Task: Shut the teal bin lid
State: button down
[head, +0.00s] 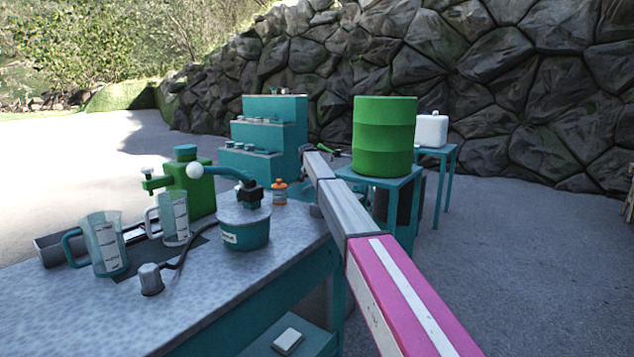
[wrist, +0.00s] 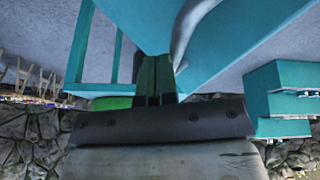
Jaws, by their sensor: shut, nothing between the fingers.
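I cannot clearly pick out a teal bin or its lid in the head view. A dark bin-like body (head: 408,203) shows partly behind the green drum's table, and my arm hides the area beside it. My gripper (wrist: 155,98) shows in the wrist view with its fingers together and nothing between them. A broad teal surface (wrist: 245,45) fills the upper right there, close to the fingers; whether it is the lid or furniture, and whether they touch, I cannot tell. A curved grey piece (wrist: 190,30) lies across it.
The workbench (head: 190,310) holds two jugs (head: 103,245), a teal pot (head: 243,232) and a green canister (head: 190,185). A green drum (head: 384,138) stands on a teal table (head: 385,180). Teal steps (head: 270,140) stand behind. Paving at the right is open.

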dwell(0.3)
jog(key=s+d+v, duration=0.1)
jog(key=d+v, duration=0.2)
jog(key=v, duration=0.8)
jog(key=s+d+f+m+t+y, duration=0.1)
jog(key=d+f+m+t+y, duration=0.1)
jog(key=d+m+y, duration=0.6)
jog(key=s+d+f+m+t+y, duration=0.15)
jog(key=m+y, duration=0.25)
jog(key=m, duration=0.9)
jog(key=shift+g, duration=0.25)
jog(key=x, duration=1.3)
jog(key=shift+w+d+f, duration=0.1)
jog(key=shift+w+f, duration=0.2)
jog(key=shift+f, duration=0.1)
